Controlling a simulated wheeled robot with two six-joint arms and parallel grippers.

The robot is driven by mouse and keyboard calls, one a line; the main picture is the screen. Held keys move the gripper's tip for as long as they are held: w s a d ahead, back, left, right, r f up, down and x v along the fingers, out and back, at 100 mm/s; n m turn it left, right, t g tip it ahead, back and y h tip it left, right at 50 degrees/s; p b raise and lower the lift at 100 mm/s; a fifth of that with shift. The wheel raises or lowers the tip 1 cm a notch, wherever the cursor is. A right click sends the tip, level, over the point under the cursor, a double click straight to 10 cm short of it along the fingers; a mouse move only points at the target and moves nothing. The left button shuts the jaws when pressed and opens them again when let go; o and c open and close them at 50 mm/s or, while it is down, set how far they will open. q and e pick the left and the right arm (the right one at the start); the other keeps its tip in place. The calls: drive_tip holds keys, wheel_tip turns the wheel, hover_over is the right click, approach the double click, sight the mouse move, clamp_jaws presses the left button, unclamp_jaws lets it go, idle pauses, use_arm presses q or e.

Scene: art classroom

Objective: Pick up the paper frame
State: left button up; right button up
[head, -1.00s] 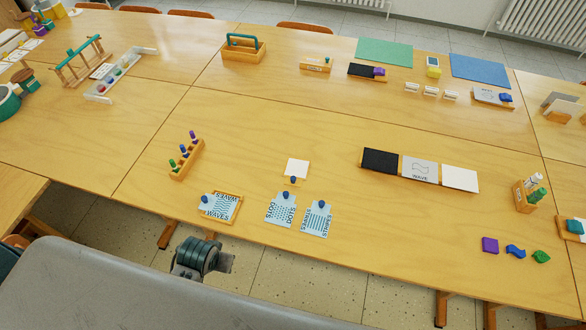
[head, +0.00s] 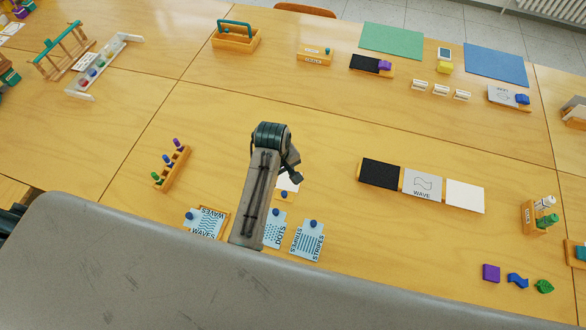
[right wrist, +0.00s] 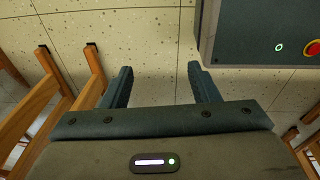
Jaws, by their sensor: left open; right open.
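A small wooden frame with white paper and a blue knob (head: 286,184) lies on the table, partly hidden behind my left arm; I take it to be the paper frame. My left gripper (head: 292,176) hangs beside and over it at the end of the bent arm. Its fingertips are too small to make out clearly, and I cannot tell if it touches the frame. I see nothing held in it. My right gripper (right wrist: 163,86) is open and empty in the right wrist view, above the speckled floor.
The waves card (head: 206,222), dots card (head: 274,232) and stripes card (head: 308,240) lie in front, near the table edge. A peg rack (head: 172,166) stands left. Black, grey and white panels (head: 422,184) lie right.

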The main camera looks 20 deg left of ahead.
sight(284, 193)
use_arm(q)
drive_tip(key=f, duration=0.2)
drive_tip(key=s+f+p, duration=0.1)
drive_tip(key=f, duration=0.1)
drive_tip(key=shift+s+d, duration=0.2)
use_arm(e)
drive_tip(key=s+r, duration=0.1)
drive_tip(key=s, duration=0.6)
use_arm(q)
drive_tip(key=f+p, duration=0.1)
drive_tip(key=f, duration=0.1)
drive_tip(key=w+f+p, duration=0.1)
drive_tip(key=f, duration=0.1)
drive_tip(key=shift+f, duration=0.55)
drive_tip(key=shift+w+f, duration=0.1)
drive_tip(key=shift+f, duration=0.3)
clamp_jaws()
use_arm(e)
drive_tip(key=w+r, duration=0.1)
drive_tip(key=w, duration=0.1)
drive_tip(key=w+r, duration=0.1)
drive_tip(key=w, duration=0.1)
drive_tip(key=shift+r, duration=0.35)
